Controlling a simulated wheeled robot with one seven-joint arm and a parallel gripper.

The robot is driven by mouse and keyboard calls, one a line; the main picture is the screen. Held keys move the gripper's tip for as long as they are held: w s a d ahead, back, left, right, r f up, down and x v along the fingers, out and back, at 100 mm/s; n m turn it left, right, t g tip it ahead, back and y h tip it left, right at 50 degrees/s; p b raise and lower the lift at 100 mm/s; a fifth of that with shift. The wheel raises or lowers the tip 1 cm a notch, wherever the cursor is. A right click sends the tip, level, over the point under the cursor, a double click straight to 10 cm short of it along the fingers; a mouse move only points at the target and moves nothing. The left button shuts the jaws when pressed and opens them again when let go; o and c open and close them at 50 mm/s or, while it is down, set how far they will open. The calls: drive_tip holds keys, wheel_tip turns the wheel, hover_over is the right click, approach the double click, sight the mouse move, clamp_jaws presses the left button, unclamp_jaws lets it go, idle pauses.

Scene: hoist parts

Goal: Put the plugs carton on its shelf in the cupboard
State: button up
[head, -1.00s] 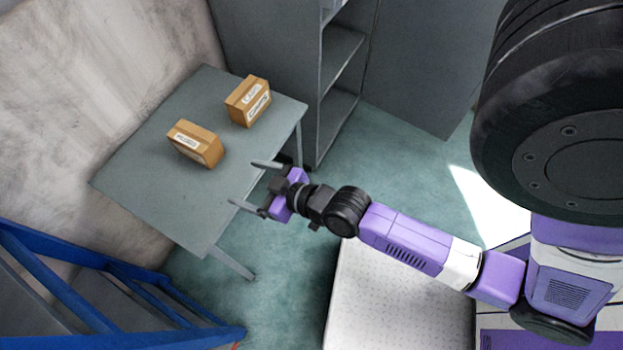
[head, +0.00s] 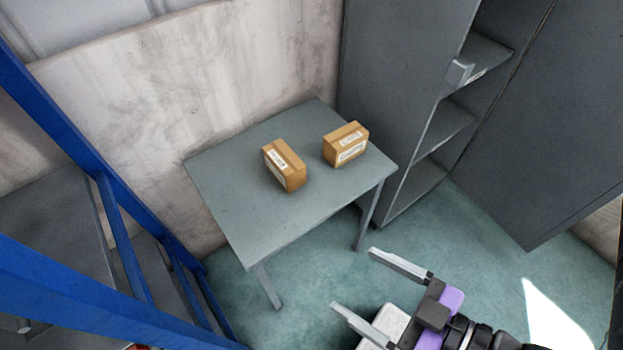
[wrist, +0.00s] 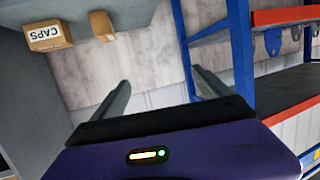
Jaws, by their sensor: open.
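Two brown cartons with white labels stand apart on the grey table (head: 250,215). The left carton (head: 285,165) has a label too small to read in the head view. The right carton (head: 346,146) stands nearer the cupboard (head: 400,110). In the wrist view one carton (wrist: 45,36) reads CAPS; the other carton (wrist: 103,25) shows no readable label there, so I cannot confirm it as plugs. My gripper (head: 351,281) is open and empty, in front of the table's right front edge and apart from both cartons. The cupboard is open, with its shelves partly in view.
A cupboard door (head: 555,120) stands open at the right. A pale wall (head: 180,110) runs behind the table. Green floor (head: 470,235) is clear between the table and the door.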

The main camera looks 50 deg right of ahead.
drive_tip(key=w+d+f+t+h+b, duration=0.2)
drive_tip(key=w+d+f+b, duration=0.15)
drive_tip(key=w, duration=0.65)
drive_tip(key=m+g+h+b, duration=0.2)
drive_tip(key=m+g+b, duration=0.1)
drive_tip(key=b, duration=0.1)
approach(283, 156)
drive_tip(key=shift+w+f, duration=1)
drive_tip(key=shift+w, duration=0.05)
drive_tip(key=shift+w+f, duration=0.1)
drive_tip(key=shift+f, duration=0.05)
drive_tip(key=shift+x, duration=1.25)
drive_tip(key=shift+d+r+x, duration=0.1)
drive_tip(key=shift+d+x, duration=0.05)
drive_tip(key=shift+x, duration=1.1)
drive_tip(key=shift+d+r+x, duration=0.1)
drive_tip(key=shift+d+x, duration=0.1)
drive_tip(key=shift+x, duration=1)
drive_tip(key=shift+r, duration=0.1)
clamp_jaws()
